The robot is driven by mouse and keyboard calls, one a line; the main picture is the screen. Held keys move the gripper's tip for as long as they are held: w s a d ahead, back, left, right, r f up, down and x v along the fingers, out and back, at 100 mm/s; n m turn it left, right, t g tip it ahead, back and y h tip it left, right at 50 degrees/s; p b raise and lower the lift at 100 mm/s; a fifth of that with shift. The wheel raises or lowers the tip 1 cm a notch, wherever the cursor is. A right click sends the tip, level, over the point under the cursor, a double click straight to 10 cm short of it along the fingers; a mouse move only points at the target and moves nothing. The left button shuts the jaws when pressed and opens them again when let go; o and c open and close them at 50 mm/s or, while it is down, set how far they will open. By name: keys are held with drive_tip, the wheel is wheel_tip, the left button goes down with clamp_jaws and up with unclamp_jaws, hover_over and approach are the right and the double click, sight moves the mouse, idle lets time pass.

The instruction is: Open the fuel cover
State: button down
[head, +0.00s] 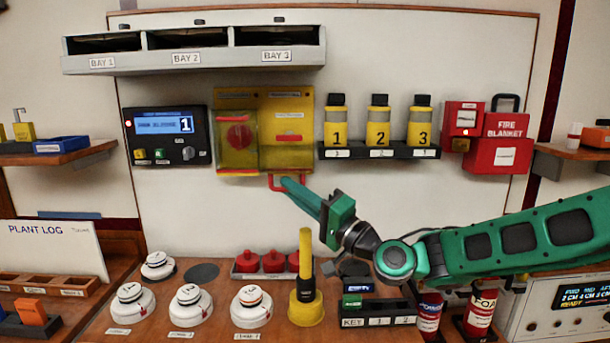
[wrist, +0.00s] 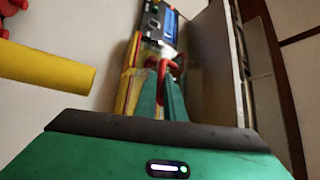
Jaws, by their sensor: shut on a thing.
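A yellow wall box has two halves. The left half (head: 238,155) has a see-through yellowish front with a round red knob behind it and a red strip at its bottom. The right half (head: 288,112) is yellow with a red bar across it. The labels are too small to read, so I cannot tell which half is the fuel cover. My gripper (head: 282,182) is shut on a red handle (head: 271,184) at the box's lower edge. In the wrist view, the green fingers meet the red handle (wrist: 165,66) beside the yellow box (wrist: 127,78).
A display panel (head: 168,136) is left of the box. A shelf with yellow canisters (head: 379,128) is right of it. Bays (head: 190,60) overhang above. An upright yellow post (head: 306,255) and red caps (head: 273,262) stand below, near my arm.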

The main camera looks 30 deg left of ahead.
drive_tip(key=shift+w+d+f+t, duration=0.1)
drive_tip(key=shift+w+f+t, duration=0.2)
drive_tip(key=shift+f, duration=0.45)
drive_tip(key=shift+w+d+f+t, duration=0.1)
drive_tip(key=shift+w+f, duration=0.3)
drive_tip(key=shift+f, duration=0.35)
drive_tip(key=c, duration=1.8)
unclamp_jaws()
drive_tip(key=shift+w, duration=0.1)
drive_tip(key=shift+c, duration=0.2)
drive_tip(key=shift+d, duration=0.1)
drive_tip(key=v, duration=1)
drive_tip(key=shift+s+d, duration=0.25)
drive_tip(key=shift+s, duration=0.05)
